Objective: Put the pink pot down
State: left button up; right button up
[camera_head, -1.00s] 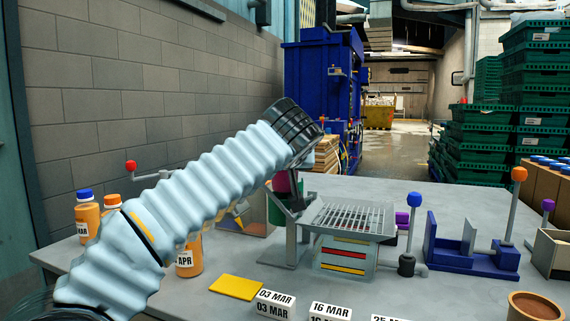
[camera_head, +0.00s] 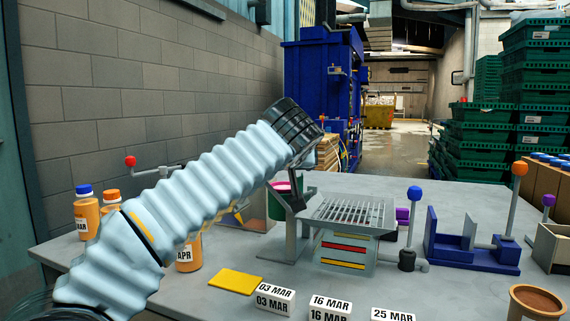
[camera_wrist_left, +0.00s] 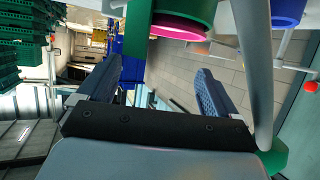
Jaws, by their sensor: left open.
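Pink shows in the mouth of a green container (camera_head: 275,211) behind the grate stand; I take it for the pink pot (camera_head: 285,187), mostly hidden by the container wall and my arm. In the left wrist view the pink surface (camera_wrist_left: 180,32) sits at the green container's rim (camera_wrist_left: 187,9). My left gripper (camera_wrist_left: 158,70) is open, with nothing between its fingers, close to the container and apart from the pink. In the head view my sleeved left arm hides much of this gripper. My right gripper is not in view.
A grate stand (camera_head: 348,214) is just right of the container. A blue fixture (camera_head: 470,257) and a brown bowl (camera_head: 536,301) are further right. Orange bottles (camera_head: 87,213) stand left. A yellow card (camera_head: 235,281) and date blocks (camera_head: 275,299) lie in front.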

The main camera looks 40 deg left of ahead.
pick_arm(q)
jog(key=shift+r, duration=0.25)
jog(key=v, duration=1.2)
jog(key=shift+r+p, duration=0.4)
jog(key=shift+p, duration=0.05)
